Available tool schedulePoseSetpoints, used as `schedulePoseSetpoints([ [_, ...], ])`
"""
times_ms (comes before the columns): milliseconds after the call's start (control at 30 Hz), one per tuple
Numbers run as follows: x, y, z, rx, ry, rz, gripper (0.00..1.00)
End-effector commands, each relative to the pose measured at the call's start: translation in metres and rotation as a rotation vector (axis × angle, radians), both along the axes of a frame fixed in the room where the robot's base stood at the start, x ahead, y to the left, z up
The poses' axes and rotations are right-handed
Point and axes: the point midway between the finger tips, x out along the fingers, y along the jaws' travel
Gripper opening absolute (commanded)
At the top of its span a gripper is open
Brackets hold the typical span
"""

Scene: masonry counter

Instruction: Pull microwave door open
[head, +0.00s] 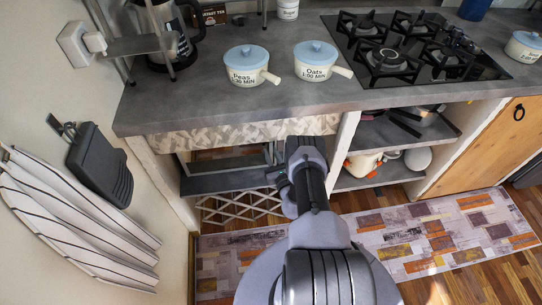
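I cannot make out a microwave or its door for certain. A dark-framed piece with a pale, see-through-looking face (228,163) sits under the counter at the left, partly behind my arm; I cannot tell what it is. My arm reaches forward from the bottom of the head view to the front of the left under-counter bay. My gripper (280,178) is at the arm's far end, just below the counter's edge. Its fingers are small and dark and partly hidden, so I cannot tell whether they are open or hold anything.
The grey counter (210,105) holds two blue-lidded pots (247,66) (315,61), a gas hob (410,45) and a coffee maker (170,35). Open shelves (385,132) and a wooden cabinet door (495,150) are right of my arm. A patterned rug (440,235) covers the floor.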

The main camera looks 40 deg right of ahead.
Motion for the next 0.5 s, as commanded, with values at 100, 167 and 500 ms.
schedulePoseSetpoints([
  [100,0.0015,-0.0006,0.0006,0.0,0.0,-0.001,0.22],
  [167,0.0014,-0.0006,0.0008,0.0,0.0,0.0,0.22],
  [500,0.0009,-0.0003,0.0004,0.0,0.0,0.0,0.0],
])
